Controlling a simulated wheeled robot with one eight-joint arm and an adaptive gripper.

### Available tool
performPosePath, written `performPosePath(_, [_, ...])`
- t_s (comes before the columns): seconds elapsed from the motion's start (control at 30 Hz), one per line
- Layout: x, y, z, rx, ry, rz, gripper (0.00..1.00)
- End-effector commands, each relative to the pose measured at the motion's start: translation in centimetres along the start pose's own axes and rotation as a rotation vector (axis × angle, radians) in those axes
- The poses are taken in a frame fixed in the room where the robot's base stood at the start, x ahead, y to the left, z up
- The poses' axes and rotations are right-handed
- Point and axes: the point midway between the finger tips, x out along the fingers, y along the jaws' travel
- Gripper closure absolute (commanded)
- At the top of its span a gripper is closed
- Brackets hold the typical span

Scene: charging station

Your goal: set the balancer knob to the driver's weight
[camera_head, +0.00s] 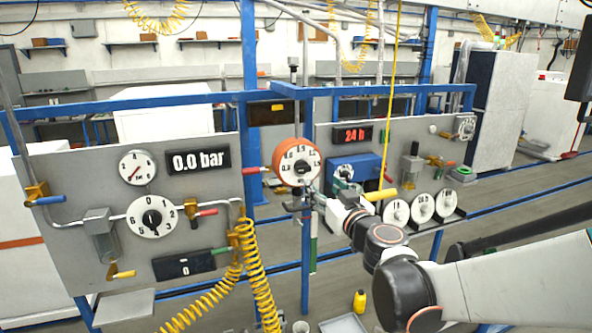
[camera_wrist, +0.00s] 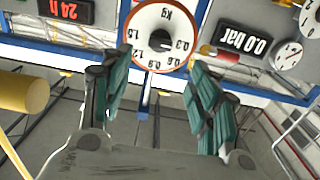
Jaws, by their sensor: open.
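The balancer (camera_head: 297,163) is a round orange-red body with a white dial, hanging at the middle of the head view. Its dial also shows upside down at the top of the wrist view (camera_wrist: 165,20), marked in kg with figures such as 0.3 and 1.2. My gripper (camera_head: 308,195) is just below the balancer. In the wrist view its teal fingers (camera_wrist: 160,68) are spread apart and empty, with the dial beyond their tips. I cannot identify the driver or its weight for certain.
A left panel (camera_head: 75,210) carries gauges, a dial and a 0.0 bar display (camera_head: 199,160). A right panel (camera_head: 400,150) has a 24 h display (camera_head: 354,135) and a blue box (camera_head: 365,172). A yellow hose (camera_head: 255,275) hangs left; a blue post (camera_head: 306,250) stands below the balancer.

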Motion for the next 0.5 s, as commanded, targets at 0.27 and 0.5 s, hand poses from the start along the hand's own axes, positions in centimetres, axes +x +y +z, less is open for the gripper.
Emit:
performPosePath(0.27, [5.5,0.0,-0.1,0.000,0.000,-0.001,0.45])
performPosePath(0.5, [9.5,-0.1,-0.1,0.000,-0.001,-0.002,0.45])
